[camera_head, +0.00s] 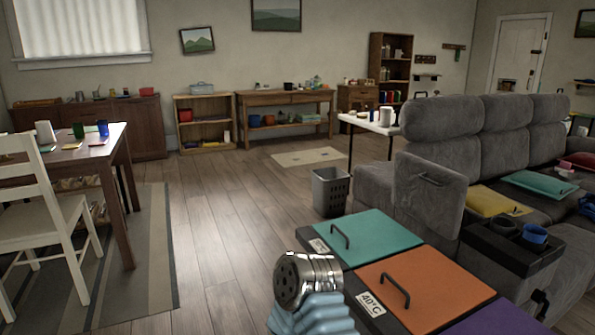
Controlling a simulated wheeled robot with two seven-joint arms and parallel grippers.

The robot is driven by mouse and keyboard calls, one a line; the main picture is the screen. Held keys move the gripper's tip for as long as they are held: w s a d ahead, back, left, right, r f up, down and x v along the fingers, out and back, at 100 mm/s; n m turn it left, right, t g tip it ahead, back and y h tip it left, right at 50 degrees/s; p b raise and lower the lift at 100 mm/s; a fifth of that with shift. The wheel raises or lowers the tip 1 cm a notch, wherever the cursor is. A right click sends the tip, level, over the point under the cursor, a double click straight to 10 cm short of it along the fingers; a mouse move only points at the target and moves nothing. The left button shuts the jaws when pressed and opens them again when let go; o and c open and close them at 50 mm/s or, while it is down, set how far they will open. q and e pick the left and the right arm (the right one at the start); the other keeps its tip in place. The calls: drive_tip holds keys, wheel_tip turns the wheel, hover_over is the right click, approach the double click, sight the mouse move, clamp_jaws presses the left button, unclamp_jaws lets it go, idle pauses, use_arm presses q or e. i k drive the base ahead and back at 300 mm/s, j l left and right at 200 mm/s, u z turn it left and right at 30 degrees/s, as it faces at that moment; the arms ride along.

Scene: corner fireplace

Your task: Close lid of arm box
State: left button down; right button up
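The grey sofa's near arm appears to be the arm box. Its lid (430,190) is a grey padded panel with a dark handle, standing raised and close to upright at the sofa's near left end. The grey arm box body (372,186) shows to the left of the lid; its inside is hidden. Neither gripper shows any fingers. A silver, rounded part with holes and a pale blue ribbed piece sits at the bottom centre, possibly mine, well apart from the lid.
Teal (368,238), orange (425,285) and purple lidded bins stand in front of the sofa. A grey basket (330,191) stands left of the arm box. A dark cup-holder console (512,243) is at right. The wooden floor (225,235) at left centre is clear.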

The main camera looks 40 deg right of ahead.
sight(434, 195)
drive_tip(key=i+j+z, duration=0.2)
drive_tip(key=i, duration=0.25)
drive_tip(key=i+j+z, duration=0.15)
drive_tip(key=i, duration=0.25)
drive_tip(key=i+z, duration=0.1)
drive_tip(key=z, duration=0.3)
drive_tip(key=i+j+z, duration=0.1)
drive_tip(key=z, duration=0.3)
drive_tip(key=j+z, duration=0.2)
drive_tip(key=z, duration=0.2)
drive_tip(key=i+j+z, duration=0.1)
drive_tip(key=z, duration=0.3)
